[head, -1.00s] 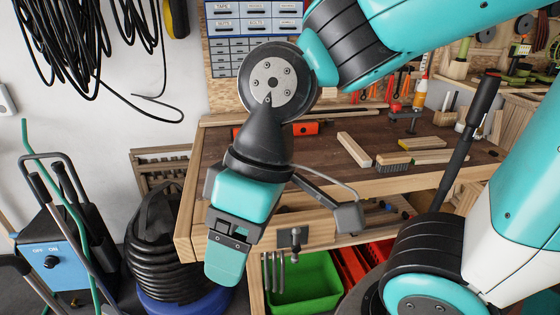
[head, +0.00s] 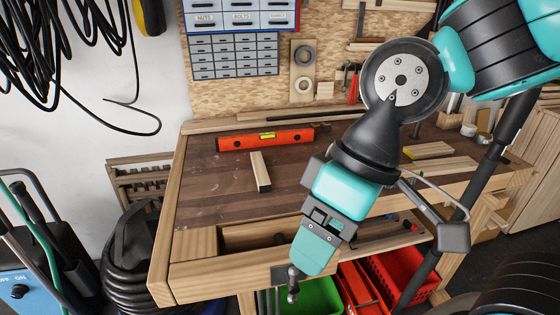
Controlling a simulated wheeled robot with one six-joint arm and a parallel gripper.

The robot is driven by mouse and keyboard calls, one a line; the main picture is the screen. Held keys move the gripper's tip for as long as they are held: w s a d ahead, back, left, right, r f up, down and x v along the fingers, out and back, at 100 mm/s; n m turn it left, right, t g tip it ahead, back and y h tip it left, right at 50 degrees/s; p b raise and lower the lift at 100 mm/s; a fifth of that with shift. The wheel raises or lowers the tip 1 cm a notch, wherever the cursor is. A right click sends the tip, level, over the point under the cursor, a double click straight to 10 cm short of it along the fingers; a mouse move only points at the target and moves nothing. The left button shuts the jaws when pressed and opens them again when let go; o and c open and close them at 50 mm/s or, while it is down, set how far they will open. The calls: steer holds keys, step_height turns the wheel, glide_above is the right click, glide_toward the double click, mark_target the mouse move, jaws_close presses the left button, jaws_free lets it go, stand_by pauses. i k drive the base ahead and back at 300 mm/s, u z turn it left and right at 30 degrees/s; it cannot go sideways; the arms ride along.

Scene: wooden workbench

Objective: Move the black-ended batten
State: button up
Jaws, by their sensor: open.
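The black-ended batten (head: 259,168) is a short pale wooden strip lying on the workbench's dark top, left of my arm. Its dark end points towards the bench's front edge. It lies apart from other things, just in front of a red spirit level. My gripper (head: 308,256) points down at the front of the bench, to the right of the batten and nearer to me. It is open, with nothing visible in it, and does not touch the batten. Its fingertips are seen edge-on, so the gap is hard to see.
The red level (head: 266,139) lies behind the batten. Other wooden strips (head: 442,166) lie to the right, partly behind my arm. A vise (head: 292,284) is on the bench front. Green (head: 318,300) and red bins (head: 408,272) stand below. The left bench top is clear.

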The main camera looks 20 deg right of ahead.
mark_target(261, 174)
steer(key=z, duration=0.05)
steer(key=i, duration=0.85)
steer(key=z, duration=0.5)
steer(key=k, duration=1.3)
steer(key=u, duration=0.25)
steer(key=i, duration=0.75)
steer(key=u, duration=0.95)
steer(key=i, duration=0.45)
steer(key=u, duration=0.1)
